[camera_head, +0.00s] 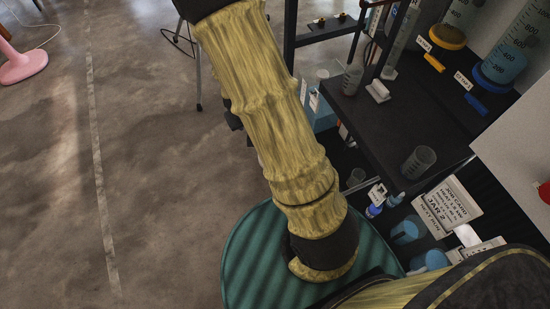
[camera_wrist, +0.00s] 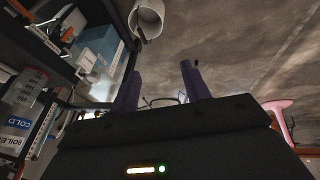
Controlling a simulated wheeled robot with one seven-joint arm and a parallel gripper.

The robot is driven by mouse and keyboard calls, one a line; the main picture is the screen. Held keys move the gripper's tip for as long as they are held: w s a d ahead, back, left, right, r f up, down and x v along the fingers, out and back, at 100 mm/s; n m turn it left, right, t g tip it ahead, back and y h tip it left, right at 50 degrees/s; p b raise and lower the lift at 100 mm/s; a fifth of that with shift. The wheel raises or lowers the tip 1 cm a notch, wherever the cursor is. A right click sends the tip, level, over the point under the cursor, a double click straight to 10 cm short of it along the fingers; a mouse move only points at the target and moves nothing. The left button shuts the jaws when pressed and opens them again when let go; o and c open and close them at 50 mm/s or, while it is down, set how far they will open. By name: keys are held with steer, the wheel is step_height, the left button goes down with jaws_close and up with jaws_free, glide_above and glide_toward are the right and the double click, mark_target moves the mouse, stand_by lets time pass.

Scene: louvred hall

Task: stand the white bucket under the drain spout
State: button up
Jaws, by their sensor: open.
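A white, round, open-ended vessel (camera_wrist: 148,18), which looks like the white bucket, shows at the top of the wrist view beside the dark shelf. It appears tilted in this view, and part is cut off by the frame edge. My gripper (camera_wrist: 161,86) has its two purple fingers apart with nothing between them. The vessel is beyond the fingers, apart from them. In the head view my gripper is out of frame, and I cannot make out the bucket. I cannot clearly identify the drain spout; a yellow tap (camera_head: 434,63) and a blue tap (camera_head: 476,104) sit by graduated containers.
A dark bench (camera_head: 400,115) at the right carries a clear beaker (camera_head: 418,162) and a flask (camera_head: 353,77). Blue-lidded jars and a card (camera_head: 447,206) stand lower down. A pink stool (camera_head: 20,65) is at far left.

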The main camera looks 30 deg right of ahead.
steer(key=w+d+f+n+t+h+b, duration=0.2)
steer(key=d+f+n+t+b, duration=0.1)
steer(key=f+b, duration=0.9)
steer(key=w+d+f+n+t+h+b, duration=0.3)
steer(key=f+b, duration=0.9)
steer(key=f, duration=0.7)
steer(key=w+d+f+n+t+h+b, duration=0.2)
steer(key=d+f+n+t+b, duration=0.3)
steer(key=f+n+b, duration=0.3)
step_height(320, 180, down, 8)
steer(key=w+t+b, duration=0.1)
steer(key=b, duration=0.3)
steer(key=shift+d+f+t+h, duration=0.2)
steer(key=shift+f+t+h, duration=0.1)
steer(key=shift+h, duration=0.1)
steer(key=shift+w+d, duration=0.1)
steer(key=shift+w, duration=0.1)
